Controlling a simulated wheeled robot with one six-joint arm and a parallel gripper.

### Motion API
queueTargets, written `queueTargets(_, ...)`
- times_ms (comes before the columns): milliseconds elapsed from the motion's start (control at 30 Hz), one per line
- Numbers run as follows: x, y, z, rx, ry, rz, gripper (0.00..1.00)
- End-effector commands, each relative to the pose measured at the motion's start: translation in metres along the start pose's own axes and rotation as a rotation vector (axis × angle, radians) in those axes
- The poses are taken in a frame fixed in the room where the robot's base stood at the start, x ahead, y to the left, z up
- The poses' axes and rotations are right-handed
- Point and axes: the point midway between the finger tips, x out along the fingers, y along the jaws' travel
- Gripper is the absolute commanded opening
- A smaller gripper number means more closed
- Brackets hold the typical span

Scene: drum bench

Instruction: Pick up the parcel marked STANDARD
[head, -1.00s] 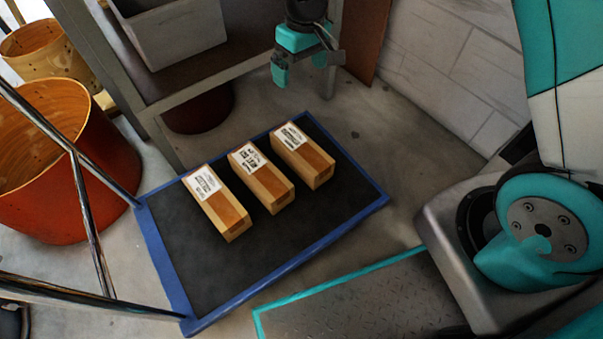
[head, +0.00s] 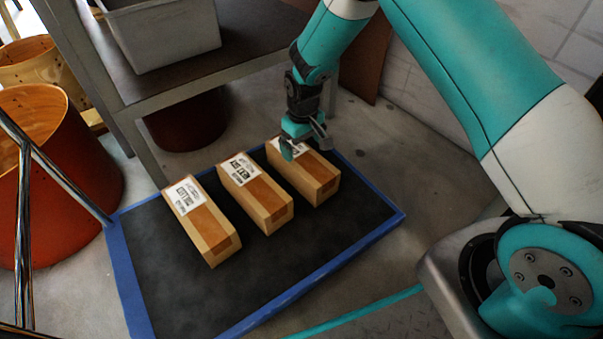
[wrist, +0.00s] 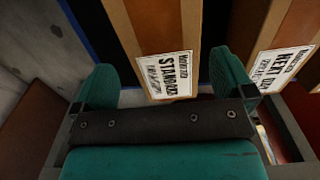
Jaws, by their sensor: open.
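The parcel marked STANDARD (wrist: 165,25) is a tan box with a brown band and a white label. In the wrist view it lies between the two open fingers of my gripper (wrist: 172,80), with its label toward the palm. In the head view this is the rightmost parcel (head: 314,177), and my gripper (head: 304,148) is over its far end, partly hiding the label. I cannot tell whether the fingers touch it. The middle parcel (head: 262,203) has a label whose first word reads NEXT in the wrist view (wrist: 284,64). The left parcel (head: 207,235) has a label too small to read.
The parcels lie on a black mat with a blue border (head: 300,289). A metal shelf (head: 190,82) with a grey bin (head: 165,35) stands behind. A red drum (head: 60,190) and chrome stand tubes (head: 24,230) are at the left. The mat's front is clear.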

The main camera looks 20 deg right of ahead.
Motion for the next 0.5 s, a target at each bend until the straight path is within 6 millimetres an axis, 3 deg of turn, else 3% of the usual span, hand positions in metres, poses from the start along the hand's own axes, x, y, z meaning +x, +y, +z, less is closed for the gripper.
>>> queueTargets(267, 0.018, -0.001, -0.001, 0.0, 0.0, 0.0, 1.0)
queueTargets(500, 0.052, -0.002, -0.005, 0.0, -0.002, 0.0, 1.0)
